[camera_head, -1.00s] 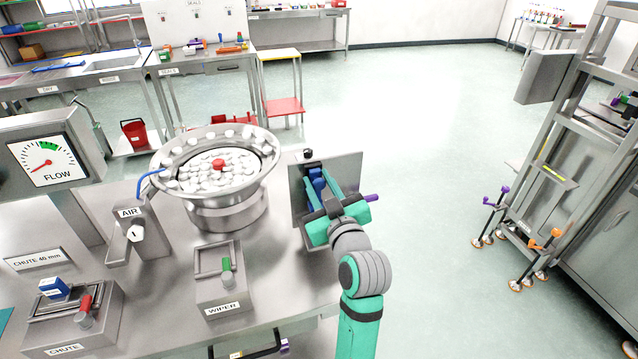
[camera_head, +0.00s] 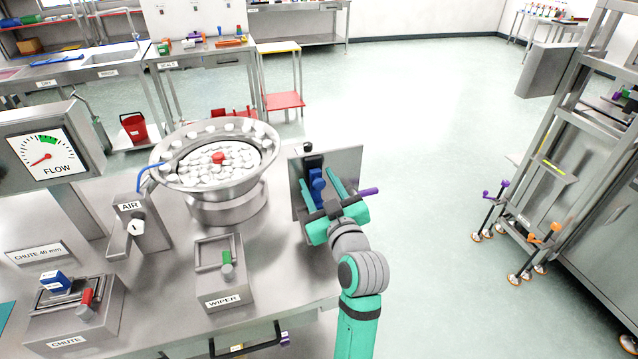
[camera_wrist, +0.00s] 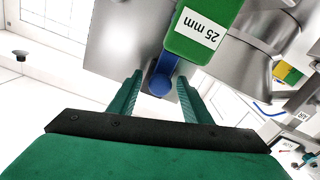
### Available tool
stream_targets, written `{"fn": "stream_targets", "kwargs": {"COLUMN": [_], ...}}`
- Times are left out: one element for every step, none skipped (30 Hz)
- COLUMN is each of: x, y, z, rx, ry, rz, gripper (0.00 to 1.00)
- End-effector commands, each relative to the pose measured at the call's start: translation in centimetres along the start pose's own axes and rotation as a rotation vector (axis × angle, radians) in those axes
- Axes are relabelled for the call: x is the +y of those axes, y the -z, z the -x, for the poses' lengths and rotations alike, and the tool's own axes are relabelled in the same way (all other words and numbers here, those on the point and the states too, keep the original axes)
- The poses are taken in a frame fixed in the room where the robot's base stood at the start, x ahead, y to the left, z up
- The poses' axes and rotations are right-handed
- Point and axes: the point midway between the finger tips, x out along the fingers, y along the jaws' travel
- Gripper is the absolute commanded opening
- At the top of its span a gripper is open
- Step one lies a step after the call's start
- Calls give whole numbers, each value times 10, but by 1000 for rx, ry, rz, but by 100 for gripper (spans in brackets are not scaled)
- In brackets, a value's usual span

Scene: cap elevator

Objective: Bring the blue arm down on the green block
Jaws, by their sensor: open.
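The blue arm (camera_head: 317,184) stands on a grey metal plate at the right end of the bench. In the wrist view its round blue end (camera_wrist: 159,84) shows between and just beyond the fingertips. The green block (camera_wrist: 204,28), labelled 25 mm, is close beside the blue arm in the wrist view; I cannot make it out in the head view. My gripper (camera_head: 318,184) is open, with one finger on each side of the blue arm. I cannot tell whether either finger touches it.
The grey plate (camera_head: 350,160) stands upright behind the blue arm. A steel bowl of white caps (camera_head: 190,195) is left of it. Open floor lies right of the bench.

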Motion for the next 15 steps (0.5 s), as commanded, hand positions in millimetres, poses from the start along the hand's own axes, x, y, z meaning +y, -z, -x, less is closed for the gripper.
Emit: {"fn": "stream_targets", "kwargs": {"x": [0,0,1,1,1,1,1,1,1,1,1,1,1,1,0], "y": [0,0,0,-1,-1,-1,-1,-1,-1,-1,-1,-1,-1,-1,-1], "z": [2,4,7,11,15,21,26,32,40,46,52,59,65,70,77], "rx": [0,0,0,0,-1,-1,0,-1,-1,-1,-1,-1,-1,0,-1], "ry": [-1,-1,-2,-2,-2,-2,-2,-3,-4,-3,-3,-3,-4,-3,-2], "rz": [0,-1,-1,-1,-1,-2,-1,-1,-1,-1,-1,-1,0,0,0], "gripper": [44,44,44,44,44,44,44,44,44,44,44,44,44,44,44]}}
